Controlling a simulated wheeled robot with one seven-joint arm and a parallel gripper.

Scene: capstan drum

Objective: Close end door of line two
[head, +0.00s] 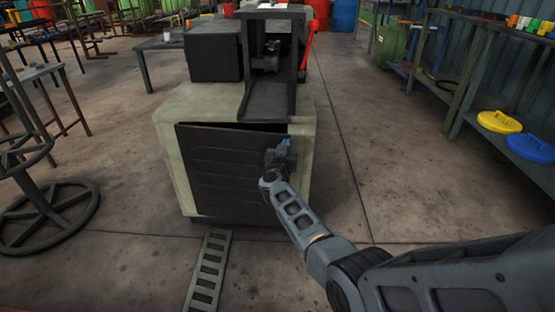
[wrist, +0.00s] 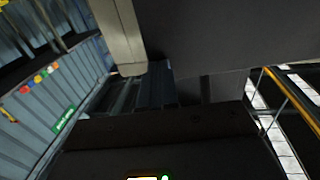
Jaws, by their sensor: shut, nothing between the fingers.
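The end door (head: 220,172) is a dark louvred panel on the front of a cream machine cabinet (head: 305,165). It stands slightly ajar: a dark gap shows along its top, and its right side sits out from the cabinet. My gripper (head: 284,146) is shut and empty at the door's upper right edge, partly covering it; I cannot tell whether it touches. In the wrist view my gripper's fingers (wrist: 155,88) point towards a dark surface close above. No label naming the line is readable.
A slotted metal strip (head: 209,270) lies on the floor before the cabinet. A bench with yellow (head: 499,122) and blue lids is at right. Floor between cabinet and bench is clear. A red lever (head: 309,45) rises behind the cabinet top.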

